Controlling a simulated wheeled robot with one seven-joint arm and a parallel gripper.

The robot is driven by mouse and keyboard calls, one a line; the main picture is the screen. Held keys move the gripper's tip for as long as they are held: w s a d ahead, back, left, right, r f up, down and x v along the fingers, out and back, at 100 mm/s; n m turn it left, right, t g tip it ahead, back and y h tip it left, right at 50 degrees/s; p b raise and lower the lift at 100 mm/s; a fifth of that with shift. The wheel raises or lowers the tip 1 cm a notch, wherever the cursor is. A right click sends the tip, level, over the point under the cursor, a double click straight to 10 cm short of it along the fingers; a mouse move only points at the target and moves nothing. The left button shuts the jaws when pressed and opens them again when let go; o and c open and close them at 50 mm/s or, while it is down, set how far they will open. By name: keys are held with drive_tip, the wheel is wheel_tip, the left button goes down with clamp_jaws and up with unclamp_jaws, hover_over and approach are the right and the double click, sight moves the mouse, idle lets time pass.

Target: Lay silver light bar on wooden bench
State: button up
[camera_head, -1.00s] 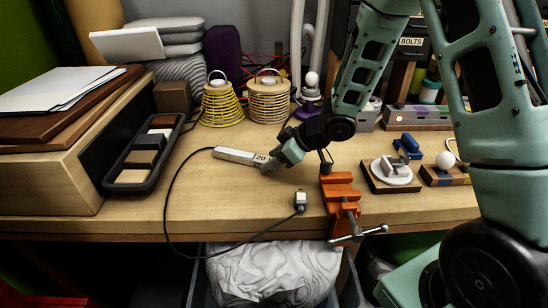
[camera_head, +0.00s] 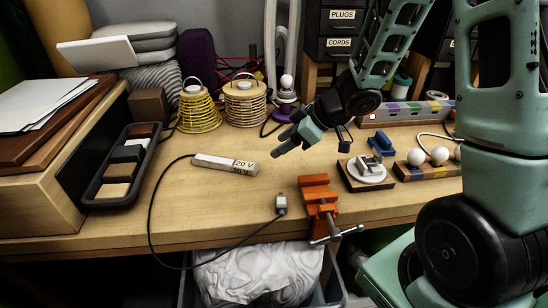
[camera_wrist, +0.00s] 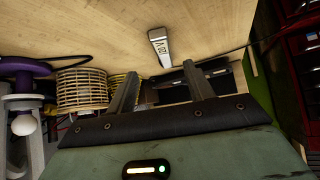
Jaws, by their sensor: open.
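The silver light bar (camera_head: 224,164), marked "20 V", lies flat on the wooden bench (camera_head: 215,220). A black cord runs from its left end to a small plug (camera_head: 281,204) near the front edge. My gripper (camera_head: 284,146) is above the bench, to the right of the bar and apart from it. In the wrist view the bar (camera_wrist: 160,48) lies beyond the two spread fingers of my gripper (camera_wrist: 158,85), with nothing between them.
An orange clamp (camera_head: 316,190) grips the bench's front edge. A black tray of blocks (camera_head: 92,200) is at left; yellow (camera_head: 198,108) and tan (camera_head: 246,103) coils stand behind. A white round stand (camera_head: 366,170) sits at right. The middle front is clear.

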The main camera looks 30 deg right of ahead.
drive_tip(key=s+a+r+m+h, duration=0.1)
drive_tip(key=s+a+r+h, duration=0.25)
drive_tip(key=a, duration=0.55)
drive_tip(key=s+a+g+h, duration=0.1)
drive_tip(key=s+a+g, duration=0.2)
drive_tip(key=s, duration=0.7)
drive_tip(key=s+a+r+g+h, duration=0.1)
drive_tip(key=s+a+g, duration=0.2)
drive_tip(key=s, duration=0.7)
drive_tip(key=shift+s+a+r, duration=0.15)
drive_tip(key=shift+s+a, duration=0.1)
drive_tip(key=shift+a, duration=0.8)
